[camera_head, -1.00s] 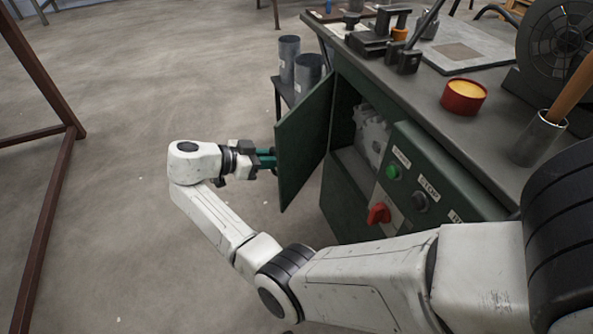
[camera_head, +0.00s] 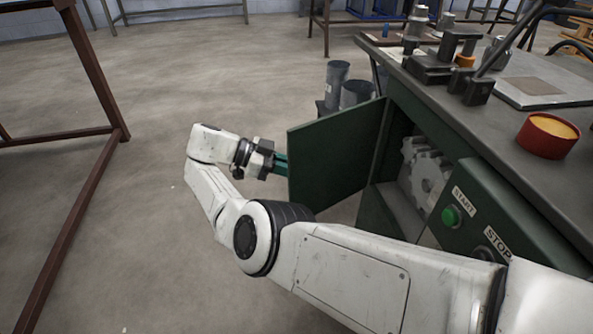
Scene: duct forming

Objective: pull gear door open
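The green gear door (camera_head: 338,155) stands swung out from the front of the machine cabinet, well open. Behind it a pale toothed gear (camera_head: 425,168) shows inside the opening. My gripper (camera_head: 281,164) is at the door's outer free edge, on its left. Its teal fingers reach toward that edge, and the tips are partly hidden by the door. I cannot tell whether they are closed on a handle or only touching the door.
The panel right of the opening has a green start button (camera_head: 451,216) and a stop button. The worktop carries a clamp fixture (camera_head: 447,65) and a red tin (camera_head: 547,135). Grey cylinders (camera_head: 337,84) stand behind the door. A brown metal frame (camera_head: 97,75) is at left; the floor between is clear.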

